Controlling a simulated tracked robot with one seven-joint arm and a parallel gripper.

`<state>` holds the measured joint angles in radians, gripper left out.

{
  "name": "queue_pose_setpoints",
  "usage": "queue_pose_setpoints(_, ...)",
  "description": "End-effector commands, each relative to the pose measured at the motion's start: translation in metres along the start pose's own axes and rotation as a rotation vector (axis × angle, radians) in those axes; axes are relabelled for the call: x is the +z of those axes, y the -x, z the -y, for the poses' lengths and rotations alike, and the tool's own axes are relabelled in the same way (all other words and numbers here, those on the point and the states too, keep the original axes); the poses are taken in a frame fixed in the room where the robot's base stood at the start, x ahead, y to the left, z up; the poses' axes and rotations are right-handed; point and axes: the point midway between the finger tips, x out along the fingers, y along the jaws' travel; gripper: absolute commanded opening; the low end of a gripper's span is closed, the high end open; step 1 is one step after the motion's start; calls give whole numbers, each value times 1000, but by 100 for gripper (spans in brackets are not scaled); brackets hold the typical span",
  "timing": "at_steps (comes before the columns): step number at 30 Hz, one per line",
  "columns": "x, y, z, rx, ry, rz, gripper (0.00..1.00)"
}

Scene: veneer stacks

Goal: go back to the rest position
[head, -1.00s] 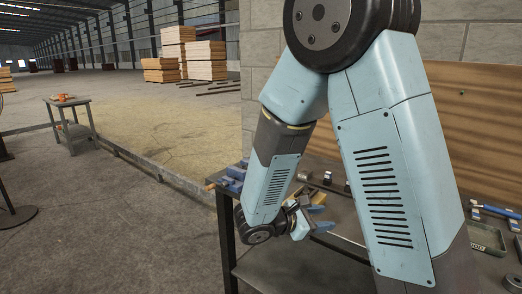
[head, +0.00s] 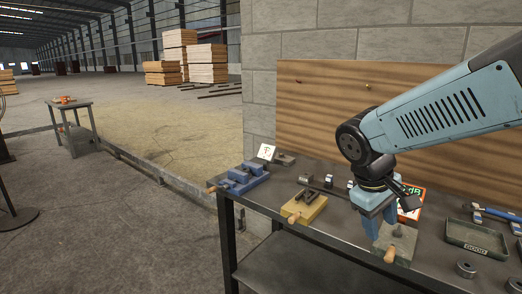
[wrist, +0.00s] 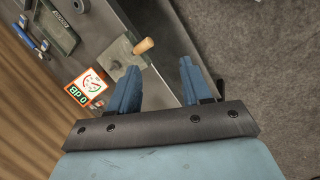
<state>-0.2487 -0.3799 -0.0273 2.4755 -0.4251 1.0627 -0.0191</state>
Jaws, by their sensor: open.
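My gripper (head: 377,220) hangs pointing down over the right half of the workbench (head: 310,238) in the head view. In the wrist view its two blue fingers (wrist: 158,82) are spread apart with nothing between them. A grey-green block with a wooden handle (head: 397,240) lies on the bench just right of the fingers; it also shows ahead of them in the wrist view (wrist: 122,58). I cannot tell from the head view how far above the bench the fingertips are.
A yellow block (head: 309,208) and a blue vise-like tool (head: 240,178) lie left on the bench. A white-and-red sign (head: 414,200) stands behind my gripper. A green tray (head: 476,238) is at right. A wooden board (head: 330,115) backs the bench.

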Motion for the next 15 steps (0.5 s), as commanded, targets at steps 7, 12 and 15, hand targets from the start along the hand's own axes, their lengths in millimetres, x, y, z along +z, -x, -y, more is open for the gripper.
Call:
queue_pose_setpoints(7, 21, 36, 2, -129, -267, -212, 48)
queue_pose_setpoints(12, 30, 59, 3, -196, -419, -348, 48)
queue_pose_setpoints(15, 34, 70, 4, -221, -479, -405, 48)
